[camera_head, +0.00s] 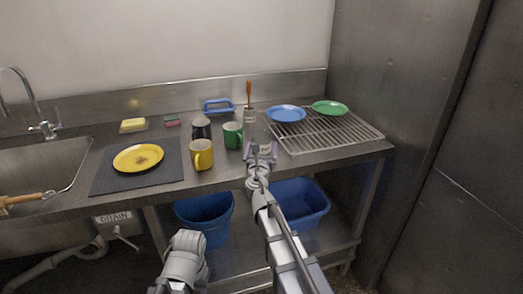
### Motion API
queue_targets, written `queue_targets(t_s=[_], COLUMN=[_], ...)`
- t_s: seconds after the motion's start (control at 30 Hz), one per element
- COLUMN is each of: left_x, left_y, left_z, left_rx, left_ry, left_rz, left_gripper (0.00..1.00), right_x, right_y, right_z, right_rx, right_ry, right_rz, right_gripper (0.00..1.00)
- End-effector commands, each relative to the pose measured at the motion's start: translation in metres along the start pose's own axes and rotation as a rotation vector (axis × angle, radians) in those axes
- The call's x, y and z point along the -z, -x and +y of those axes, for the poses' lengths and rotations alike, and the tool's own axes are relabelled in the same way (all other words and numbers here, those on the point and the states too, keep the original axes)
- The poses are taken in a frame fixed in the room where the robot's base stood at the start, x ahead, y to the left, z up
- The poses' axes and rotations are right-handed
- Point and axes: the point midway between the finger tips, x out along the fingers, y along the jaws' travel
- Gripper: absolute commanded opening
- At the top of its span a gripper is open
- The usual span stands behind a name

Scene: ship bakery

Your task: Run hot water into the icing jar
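A clear jar (250,116) with an orange-handled utensil (249,92) in it stands upright on the steel counter, left of the wire rack; I take it for the icing jar. My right gripper (262,149) is just in front of the jar and to its right. Its two fingers are apart with nothing seen between them. Whether it touches the jar I cannot tell. The tap (40,110) rises over the sink (45,165) at the far left; no water shows. Part of my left arm shows at the bottom, but its gripper does not.
Green (233,135), yellow (202,154) and black (201,127) mugs stand left of the jar. A yellow plate (138,158) lies on a dark mat (112,184). Blue (286,113) and green (330,107) plates lie on the wire rack (325,134). A wooden-handled tool (27,199) is at the sink.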

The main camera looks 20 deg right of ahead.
Motion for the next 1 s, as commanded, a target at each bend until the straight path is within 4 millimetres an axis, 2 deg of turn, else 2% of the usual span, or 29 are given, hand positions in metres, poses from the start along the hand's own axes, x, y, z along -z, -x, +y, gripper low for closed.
queue_targets(t_s=[0.23, 0.9, 0.93, 1.0], left_x=[0.0, 0.0, 0.0, 0.0], left_y=[0.0, 0.0, 0.0, 0.0], left_z=[0.0, 0.0, 0.0, 0.0], left_rx=[0.0, 0.0, 0.0, 0.0], left_ry=[0.0, 0.0, 0.0, 0.0], left_rz=[0.0, 0.0, 0.0, 0.0], left_gripper=[0.5, 0.5, 0.5, 0.5], right_x=[0.0001, 0.0, 0.0, 0.0], right_y=[-0.0019, -0.0017, -0.0017, -0.0017], right_z=[0.0, 0.0002, 0.0002, 0.0002], right_rx=[-0.001, -0.001, -0.001, -0.001], right_ry=[0.0, 0.0, 0.0, 0.0], right_rz=[0.0, 0.0, 0.0, 0.0], right_gripper=[0.98, 0.22, 0.19, 0.19])
